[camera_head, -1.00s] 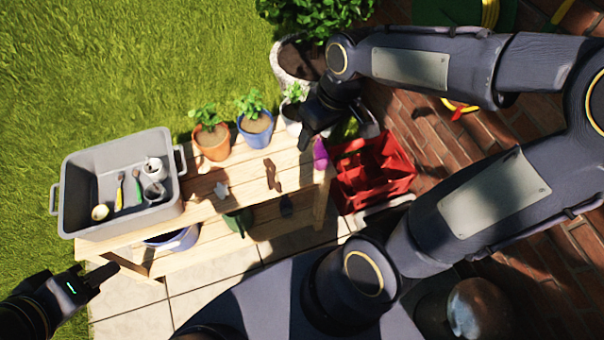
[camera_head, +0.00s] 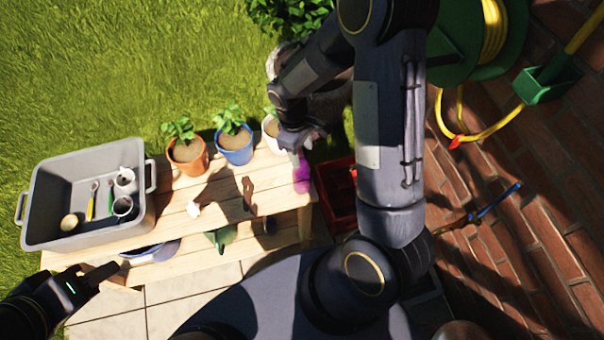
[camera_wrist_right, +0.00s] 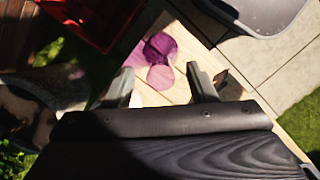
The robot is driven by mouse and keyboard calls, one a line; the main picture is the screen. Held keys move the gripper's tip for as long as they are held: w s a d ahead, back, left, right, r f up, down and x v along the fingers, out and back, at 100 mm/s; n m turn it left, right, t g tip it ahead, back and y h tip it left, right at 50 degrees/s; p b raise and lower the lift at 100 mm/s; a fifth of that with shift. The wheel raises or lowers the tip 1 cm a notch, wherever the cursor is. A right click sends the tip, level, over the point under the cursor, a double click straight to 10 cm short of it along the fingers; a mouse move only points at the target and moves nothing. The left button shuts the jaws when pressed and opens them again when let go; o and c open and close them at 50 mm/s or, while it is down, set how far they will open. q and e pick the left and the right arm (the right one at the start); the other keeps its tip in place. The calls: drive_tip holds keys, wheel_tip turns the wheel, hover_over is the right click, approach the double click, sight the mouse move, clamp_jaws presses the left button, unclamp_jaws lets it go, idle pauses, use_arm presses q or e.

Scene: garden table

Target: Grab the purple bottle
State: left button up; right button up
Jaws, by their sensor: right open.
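The purple bottle (camera_head: 301,176) stands at the right end of the wooden table (camera_head: 225,205), partly hidden by my right gripper in the head view. In the right wrist view the purple bottle (camera_wrist_right: 160,58) shows from above, ahead of and roughly between the fingertips. My right gripper (camera_head: 297,155) is open and empty, just above the bottle; its two fingers also show in the right wrist view (camera_wrist_right: 158,80). I cannot tell whether it touches the bottle. My left gripper (camera_head: 98,272) is at the lower left, off the table's front edge and away from the bottle.
Potted plants in orange (camera_head: 187,152), blue (camera_head: 234,148) and white (camera_head: 271,133) pots line the table's back edge. A grey tub (camera_head: 47,208) with small tools sits at the left end. A red crate (camera_head: 333,192) stands right of the table.

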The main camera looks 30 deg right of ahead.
drive_tip(key=shift+s+f, duration=0.15)
drive_tip(key=shift+f, duration=0.65)
clamp_jaws()
drive_tip(key=shift+r, duration=0.1)
